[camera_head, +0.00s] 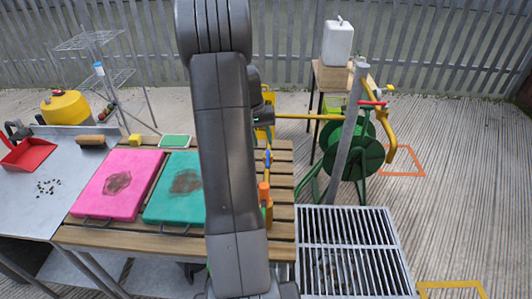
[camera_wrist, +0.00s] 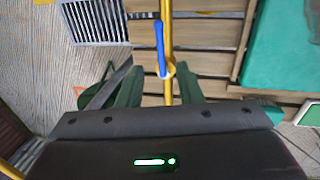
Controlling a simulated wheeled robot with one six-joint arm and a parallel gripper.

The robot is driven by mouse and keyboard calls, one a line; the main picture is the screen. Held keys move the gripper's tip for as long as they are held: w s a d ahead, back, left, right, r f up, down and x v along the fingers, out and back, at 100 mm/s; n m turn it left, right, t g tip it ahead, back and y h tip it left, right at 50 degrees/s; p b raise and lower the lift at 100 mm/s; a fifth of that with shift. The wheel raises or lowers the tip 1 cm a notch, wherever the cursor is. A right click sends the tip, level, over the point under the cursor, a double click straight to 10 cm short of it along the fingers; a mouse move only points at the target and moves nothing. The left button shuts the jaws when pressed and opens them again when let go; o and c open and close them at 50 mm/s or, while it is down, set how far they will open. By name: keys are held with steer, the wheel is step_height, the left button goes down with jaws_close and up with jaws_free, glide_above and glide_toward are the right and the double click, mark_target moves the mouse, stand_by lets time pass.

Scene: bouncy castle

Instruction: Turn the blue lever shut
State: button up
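The blue lever (camera_wrist: 160,48) sits on a thin yellow pipe (camera_wrist: 168,88) in the wrist view. It lies nearly along the pipe, slightly tilted, with its lower end at a pale yellow fitting. In the head view the lever (camera_head: 267,158) shows small, just right of my arm, above the slatted table. My gripper (camera_wrist: 158,85) has its two dark green fingers spread apart, one each side of the pipe. The lever's lower end is near the gap between the fingers; contact cannot be told. My arm hides most of the gripper in the head view.
The slatted table (camera_head: 180,242) holds a pink board (camera_head: 120,184) and a green board (camera_head: 176,190). An orange-handled tool (camera_head: 265,192) stands near the lever. A green hose reel (camera_head: 357,150) with a yellow hose is to the right. A metal grate (camera_head: 350,250) lies in front.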

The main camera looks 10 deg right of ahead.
mark_target(268, 159)
steer(key=f, duration=0.3)
steer(key=d+f, duration=0.1)
steer(key=f, duration=0.3)
steer(key=shift+d+f+p, duration=0.2)
steer(key=shift+p, duration=0.1)
jaws_close()
